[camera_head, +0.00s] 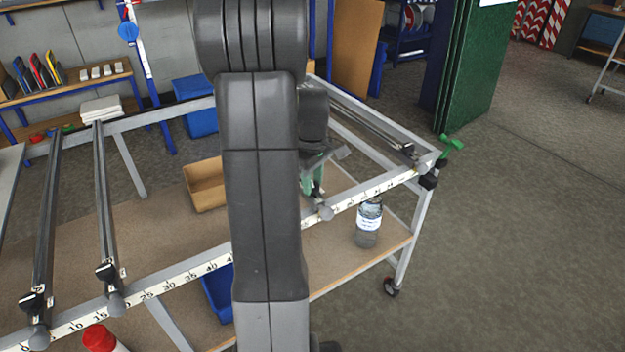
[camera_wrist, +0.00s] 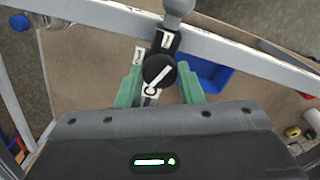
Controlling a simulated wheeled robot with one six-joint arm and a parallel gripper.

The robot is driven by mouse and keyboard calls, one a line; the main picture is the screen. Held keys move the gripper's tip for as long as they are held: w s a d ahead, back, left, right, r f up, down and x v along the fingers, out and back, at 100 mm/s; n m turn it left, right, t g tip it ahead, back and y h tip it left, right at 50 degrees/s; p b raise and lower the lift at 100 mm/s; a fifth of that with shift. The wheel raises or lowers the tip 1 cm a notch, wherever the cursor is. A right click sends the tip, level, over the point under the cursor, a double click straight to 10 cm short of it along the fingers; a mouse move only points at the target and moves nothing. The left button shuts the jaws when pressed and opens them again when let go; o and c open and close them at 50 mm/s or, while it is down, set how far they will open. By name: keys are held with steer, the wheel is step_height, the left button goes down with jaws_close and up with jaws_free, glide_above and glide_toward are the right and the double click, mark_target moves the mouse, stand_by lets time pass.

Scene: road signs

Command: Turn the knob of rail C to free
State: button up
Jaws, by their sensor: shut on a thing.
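In the wrist view, a round black knob (camera_wrist: 159,71) with a white pointer line sits between the green fingers of my gripper (camera_wrist: 160,84). The fingers are shut on it from both sides. The pointer line is slanted, from upper right to lower left. Small white marked plates (camera_wrist: 166,41) show beyond and below the knob; the lower one is partly covered. The rail under the knob is mostly hidden by my gripper. In the head view, my gripper (camera_head: 314,176) is at the frame's front beam, partly behind my arm.
Two other rails (camera_head: 47,225) (camera_head: 103,190) lie to the left, with black end clamps. Another rail (camera_head: 365,122) lies at the right. A scale strip (camera_head: 150,295) runs along the front beam. A bottle (camera_head: 369,222), a tan box (camera_head: 205,184) and a blue bin (camera_head: 217,292) are lower down.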

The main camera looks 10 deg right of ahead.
steer(key=shift+n, duration=2.2)
steer(key=o, duration=1)
steer(key=shift+r, duration=0.1)
step_height(320, 180, up, 14)
steer(key=shift+f, duration=0.3)
step_height(320, 180, down, 14)
steer(key=shift+r, duration=0.15)
